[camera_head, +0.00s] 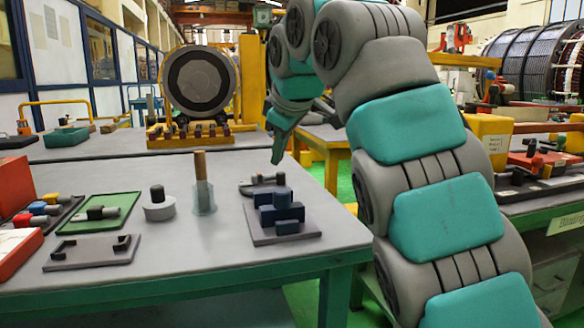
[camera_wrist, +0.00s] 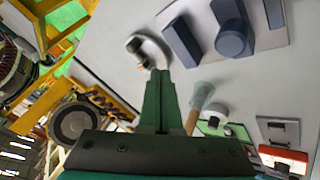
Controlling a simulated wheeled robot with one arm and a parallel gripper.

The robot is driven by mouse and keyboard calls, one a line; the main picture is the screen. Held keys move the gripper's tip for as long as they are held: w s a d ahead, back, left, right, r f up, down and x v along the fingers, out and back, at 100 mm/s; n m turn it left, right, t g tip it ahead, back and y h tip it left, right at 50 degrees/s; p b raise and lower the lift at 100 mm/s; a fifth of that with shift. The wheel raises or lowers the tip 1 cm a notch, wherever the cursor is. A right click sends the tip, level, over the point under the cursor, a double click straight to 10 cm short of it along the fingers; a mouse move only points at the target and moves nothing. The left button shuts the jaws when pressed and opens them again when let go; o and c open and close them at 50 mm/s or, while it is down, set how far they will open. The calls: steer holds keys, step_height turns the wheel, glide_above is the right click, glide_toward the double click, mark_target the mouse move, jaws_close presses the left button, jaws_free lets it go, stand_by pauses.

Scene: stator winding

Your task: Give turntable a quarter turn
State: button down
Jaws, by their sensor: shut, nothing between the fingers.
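A low round grey disc (camera_head: 252,189) with a dark upright peg and a small block on it lies near the table's far right edge; it looks like the turntable. It also shows in the wrist view (camera_wrist: 152,46), just beyond my fingertips. My gripper (camera_head: 276,162) is green, points down and is shut and empty. In the head view its tips are just above the disc's far side. In the wrist view the tips (camera_wrist: 158,73) overlap the disc's near edge; I cannot tell whether they touch it.
A blue block fixture (camera_head: 283,214) on a grey plate stands close in front of the disc. A clear cup with a brown-handled stick (camera_head: 201,168) stands to the left.

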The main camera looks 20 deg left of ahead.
glide_toward(276, 186)
steer(key=f, duration=0.1)
steer(key=s+a+f, duration=0.1)
steer(key=a+f, duration=0.1)
steer(key=f, duration=0.1)
steer(key=shift+s, duration=0.25)
steer(key=shift+w+p, duration=0.65)
steer(key=shift+w, duration=1.45)
